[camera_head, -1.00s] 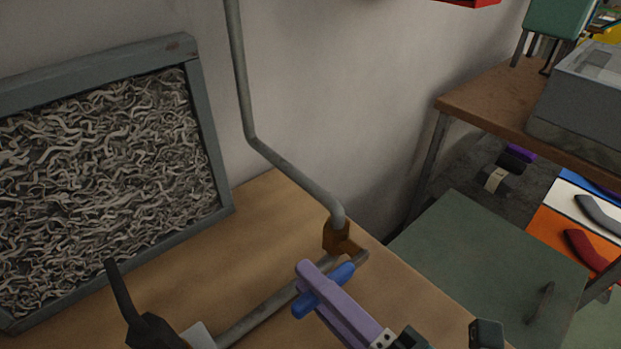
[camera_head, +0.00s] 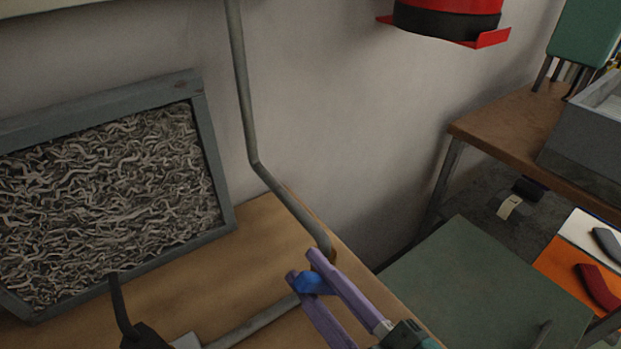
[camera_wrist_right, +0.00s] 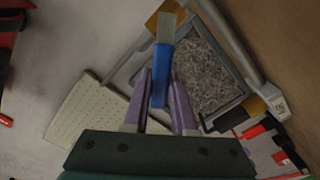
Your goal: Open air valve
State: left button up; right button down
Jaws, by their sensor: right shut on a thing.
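The air valve sits at the lower end of a grey wall pipe (camera_head: 245,100) near the table's back right edge. Its blue handle (camera_head: 311,283) is between the two purple fingers of my right gripper (camera_head: 303,267). The right wrist view shows the blue handle (camera_wrist_right: 161,85) running between the fingers toward a brass-coloured valve body (camera_wrist_right: 166,18). My right gripper is shut on the handle. In the head view the fingers mostly hide the valve body. My left gripper is not in view.
A grey-framed panel of tangled pale strands (camera_head: 110,200) stands at the left on the wooden table. A black object with an upright stem (camera_head: 120,305) is at the front left. A green surface (camera_head: 480,285) lies right. A red-and-black object (camera_head: 445,18) is on the wall above.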

jog(key=m, duration=0.1)
jog(key=w+d+r+m, duration=0.1)
jog(key=m, duration=0.1)
jog(key=shift+d+m+p, duration=0.25)
jog(key=shift+m+p, duration=0.05)
jog(key=m, duration=0.1)
jog(key=w+d+m, duration=0.1)
jog(key=m, duration=0.1)
jog(key=shift+d+r, duration=0.2)
jog(key=shift+w+d+m, duration=0.15)
jog(key=shift+m, duration=0.45)
jog(key=c, duration=0.7)
grip_release()
